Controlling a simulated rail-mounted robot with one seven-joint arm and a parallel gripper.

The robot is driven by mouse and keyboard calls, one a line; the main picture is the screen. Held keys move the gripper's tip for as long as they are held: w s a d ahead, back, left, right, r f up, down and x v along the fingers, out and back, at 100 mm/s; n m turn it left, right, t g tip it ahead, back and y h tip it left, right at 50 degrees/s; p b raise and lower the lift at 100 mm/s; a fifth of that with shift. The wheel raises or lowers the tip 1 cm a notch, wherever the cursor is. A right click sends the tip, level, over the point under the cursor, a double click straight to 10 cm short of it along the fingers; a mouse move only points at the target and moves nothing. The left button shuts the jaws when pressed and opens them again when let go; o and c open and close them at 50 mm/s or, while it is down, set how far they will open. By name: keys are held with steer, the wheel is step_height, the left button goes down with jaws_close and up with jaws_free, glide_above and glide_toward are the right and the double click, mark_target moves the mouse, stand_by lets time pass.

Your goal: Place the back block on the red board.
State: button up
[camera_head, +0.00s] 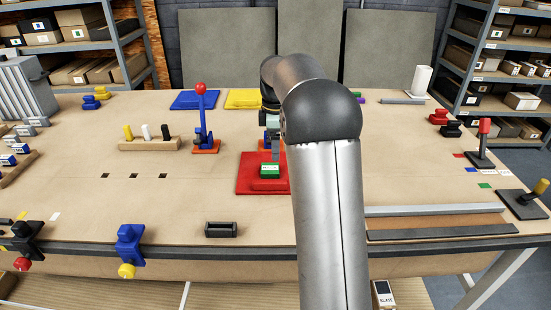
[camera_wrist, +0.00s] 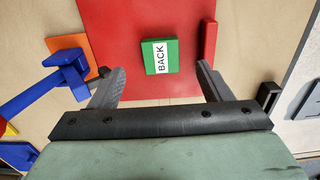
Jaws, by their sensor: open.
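The back block is a small green block with a white BACK label; it lies on the red board (camera_head: 245,182) in the head view (camera_head: 269,171). In the wrist view the back block (camera_wrist: 160,57) sits flat over the red board (camera_wrist: 120,25), label up, just beyond my fingertips. My gripper (camera_head: 272,152) is open and empty above the board. In the wrist view its two fingers (camera_wrist: 162,72) stand wide on either side of the block, with clear gaps and no contact seen.
A red bar (camera_wrist: 209,41) lies on the board right of the block. A blue toggle clamp (camera_head: 203,125) with a red knob stands left of the board. Blue (camera_head: 190,100) and yellow (camera_head: 245,98) boards lie behind. A black holder (camera_head: 221,229) sits at the front edge.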

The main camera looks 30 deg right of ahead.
step_height(320, 180, up, 4)
steer(key=s+a+m, duration=0.6)
steer(key=s+a, duration=0.5)
steer(key=s, duration=0.3)
steer(key=s+a+f+m, duration=0.3)
steer(key=s+f, duration=0.2)
steer(key=s, duration=0.4)
steer(key=s+a+f+m, duration=0.3)
steer(key=s+f, duration=0.2)
steer(key=s, duration=0.5)
steer(key=shift+a+m+t, duration=0.15)
steer(key=shift+m+t, duration=0.15)
steer(key=shift+m, duration=0.1)
